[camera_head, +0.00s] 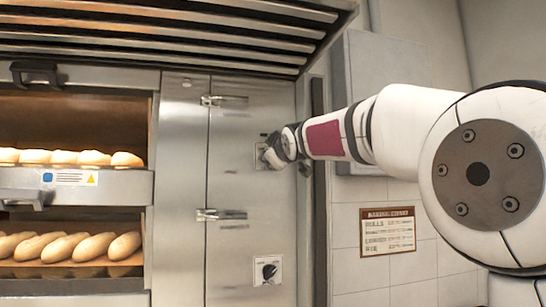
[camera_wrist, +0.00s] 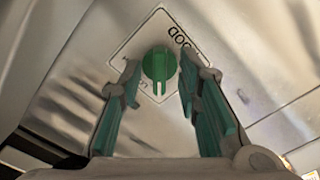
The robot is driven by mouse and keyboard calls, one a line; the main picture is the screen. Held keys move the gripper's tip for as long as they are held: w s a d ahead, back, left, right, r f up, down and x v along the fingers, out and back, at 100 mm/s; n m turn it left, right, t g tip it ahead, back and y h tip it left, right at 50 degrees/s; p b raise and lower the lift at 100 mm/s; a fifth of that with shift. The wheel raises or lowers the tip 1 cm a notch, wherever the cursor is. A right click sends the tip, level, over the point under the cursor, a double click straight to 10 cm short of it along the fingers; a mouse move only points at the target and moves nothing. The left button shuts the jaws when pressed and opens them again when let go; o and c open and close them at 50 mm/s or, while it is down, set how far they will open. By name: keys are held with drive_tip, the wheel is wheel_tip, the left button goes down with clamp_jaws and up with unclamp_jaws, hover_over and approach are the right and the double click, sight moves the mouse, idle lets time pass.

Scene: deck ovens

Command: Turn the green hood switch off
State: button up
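The green hood switch (camera_wrist: 159,66) is a round knob with a raised grip on a white plate (camera_wrist: 137,48) lettered "HOOD" in the wrist view. My gripper (camera_wrist: 158,85) is open, with one green-padded finger on each side of the knob. The fingertips are close to the knob, and I cannot tell whether they touch it. In the head view my gripper (camera_head: 268,157) is at the steel panel (camera_head: 240,180) and hides most of the switch and its plate.
A black knob (camera_head: 268,270) on a white plate is lower on the same panel. Door latches (camera_head: 222,100) stick out above and below my gripper. Oven decks with bread loaves (camera_head: 70,247) are at the left. Hood slats (camera_head: 170,40) run overhead. A sign (camera_head: 387,231) hangs on the tiled wall.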

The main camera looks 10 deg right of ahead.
drive_tip(key=shift+s, duration=0.1)
drive_tip(key=s, duration=1.1)
drive_tip(key=shift+s, duration=0.4)
drive_tip(key=s+f+m+g, duration=0.4)
drive_tip(key=s+f+g, duration=0.2)
drive_tip(key=s+f, duration=1.1)
drive_tip(key=s+f+m+g, duration=0.5)
drive_tip(key=s+f, duration=1.1)
drive_tip(key=f, duration=0.5)
drive_tip(key=shift+s+g, duration=0.4)
drive_tip(key=shift+g, duration=0.3)
